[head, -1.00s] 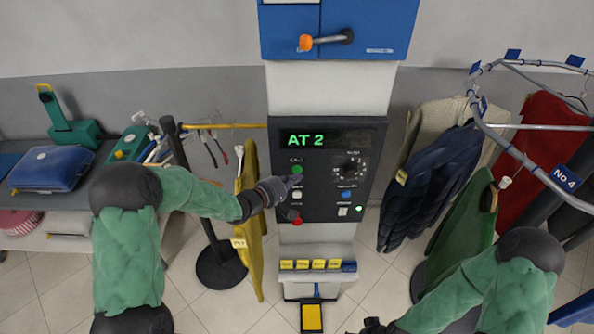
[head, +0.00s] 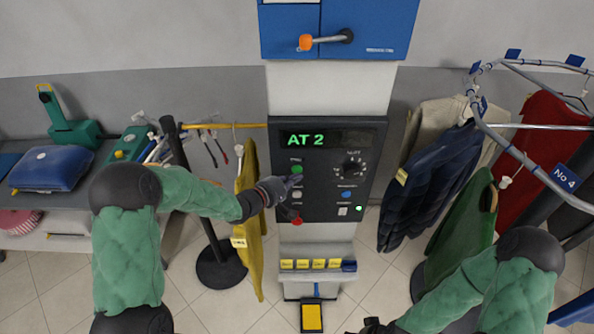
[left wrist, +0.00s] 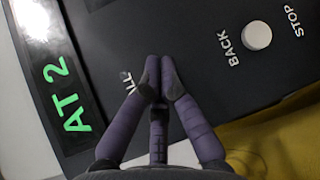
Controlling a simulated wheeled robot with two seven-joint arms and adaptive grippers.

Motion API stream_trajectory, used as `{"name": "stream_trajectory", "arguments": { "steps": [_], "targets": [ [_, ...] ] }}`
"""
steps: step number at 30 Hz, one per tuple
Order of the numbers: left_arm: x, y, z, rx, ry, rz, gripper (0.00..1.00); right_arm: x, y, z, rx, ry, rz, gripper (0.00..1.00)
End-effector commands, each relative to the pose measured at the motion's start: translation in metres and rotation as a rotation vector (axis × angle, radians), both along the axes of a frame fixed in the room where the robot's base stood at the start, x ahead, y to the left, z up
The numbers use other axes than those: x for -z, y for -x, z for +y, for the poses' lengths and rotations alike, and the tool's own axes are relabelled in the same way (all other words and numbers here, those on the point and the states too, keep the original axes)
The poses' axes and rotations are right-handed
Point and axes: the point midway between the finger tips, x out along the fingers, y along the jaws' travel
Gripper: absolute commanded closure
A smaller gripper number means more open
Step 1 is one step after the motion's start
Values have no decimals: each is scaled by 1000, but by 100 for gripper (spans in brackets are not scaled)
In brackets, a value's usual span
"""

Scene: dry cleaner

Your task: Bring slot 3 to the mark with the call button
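The black control panel (head: 325,215) stands in the middle of the head view. Its display (head: 306,140) reads "AT 2" in green, also legible in the left wrist view (left wrist: 66,95). The green call button (head: 296,170) is at the panel's upper left. My left gripper (head: 293,181) has its fingertips at the panel just below that button. In the left wrist view the fingers (left wrist: 159,72) are together, empty, and cover the button beside the partly hidden "CALL" label; contact cannot be told. The conveyor rail (head: 500,143) carries a blue "No 4" tag (head: 564,178). My right gripper (head: 376,327) is mostly cut off below.
The white back button (left wrist: 257,36) is close to my left fingers; a red button (head: 297,220) sits lower. A knob (head: 354,167) is at the right. A yellow garment (head: 248,225) hangs left of the panel, a navy jacket (head: 425,185) right. A yellow pedal (head: 311,317) is below.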

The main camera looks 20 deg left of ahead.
Motion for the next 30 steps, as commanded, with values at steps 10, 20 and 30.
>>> {"name": "stream_trajectory", "arguments": {
  "steps": [10,20,30],
  "targets": [
    [0,-3,1,0,0,1,100,-2,0,0,0,0,0,28],
    [0,-8,3,0,0,0,100,-4,0,0,0,0,0,28],
    [0,-9,3,0,0,0,100,-5,0,0,0,0,0,28]
  ]
}}
